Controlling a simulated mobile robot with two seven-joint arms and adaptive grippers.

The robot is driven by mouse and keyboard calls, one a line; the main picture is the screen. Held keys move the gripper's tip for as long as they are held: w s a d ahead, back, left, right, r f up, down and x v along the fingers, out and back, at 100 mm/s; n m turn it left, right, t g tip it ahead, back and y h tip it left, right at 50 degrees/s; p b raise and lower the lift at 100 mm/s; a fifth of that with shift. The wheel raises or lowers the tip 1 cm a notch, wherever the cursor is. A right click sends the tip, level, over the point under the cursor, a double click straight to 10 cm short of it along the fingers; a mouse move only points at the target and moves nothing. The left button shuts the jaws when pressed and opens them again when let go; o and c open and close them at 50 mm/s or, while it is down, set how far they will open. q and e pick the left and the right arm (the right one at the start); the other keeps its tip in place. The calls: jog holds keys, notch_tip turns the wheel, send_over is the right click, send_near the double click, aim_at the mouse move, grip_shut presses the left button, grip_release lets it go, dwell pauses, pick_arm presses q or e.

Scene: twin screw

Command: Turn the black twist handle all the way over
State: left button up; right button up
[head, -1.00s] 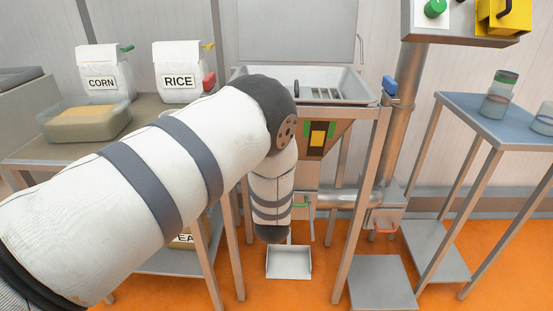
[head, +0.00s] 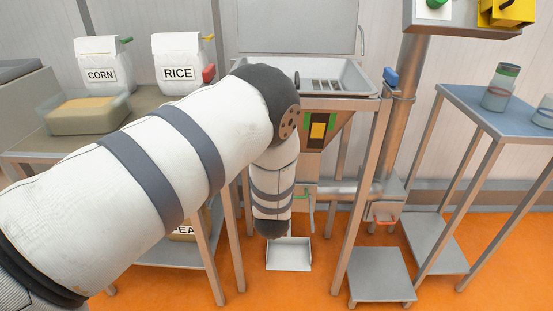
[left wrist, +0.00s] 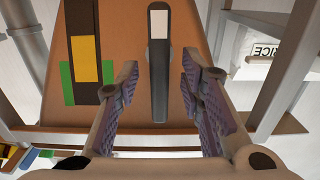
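The black twist handle (left wrist: 159,80) shows in the left wrist view as a dark upright bar with a pale label near its top. It is on the brown face of the hopper (left wrist: 125,112). My left gripper (left wrist: 159,68) is open, with one padded finger on each side of the handle. Gaps show between both fingers and the bar, so I see no contact. In the head view my left arm hides the handle and the gripper. My right gripper is in neither view.
A dark slot panel with yellow and green patches (left wrist: 85,58) is beside the handle. In the head view, a metal tray (head: 289,255) is on the orange floor below the hopper. Metal legs (head: 362,200) and a pipe stand close right. Corn (head: 100,68) and rice (head: 180,65) bags are left.

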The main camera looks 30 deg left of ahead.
pick_arm(q)
jog(key=v, duration=1.1)
jog(key=shift+s, duration=0.15)
jog(key=s+d+f+m+g+h+p, duration=0.3)
jog(key=s+f+g+h, duration=0.5)
jog(key=s+f, duration=1.05)
jog(key=s+d+m+g+h, duration=0.1)
jog(key=s+d+m+g, duration=0.2)
jog(key=s+g, duration=0.6)
jog(key=s+d, duration=0.1)
jog(key=s, duration=1.3)
jog(key=shift+s+d+r+g+h, duration=0.2)
jog(key=shift+s+r+g+h, duration=0.1)
jog(key=shift+g, duration=0.1)
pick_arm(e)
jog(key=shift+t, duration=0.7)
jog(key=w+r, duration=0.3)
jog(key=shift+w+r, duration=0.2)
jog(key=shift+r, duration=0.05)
pick_arm(q)
jog(key=shift+w, duration=0.1)
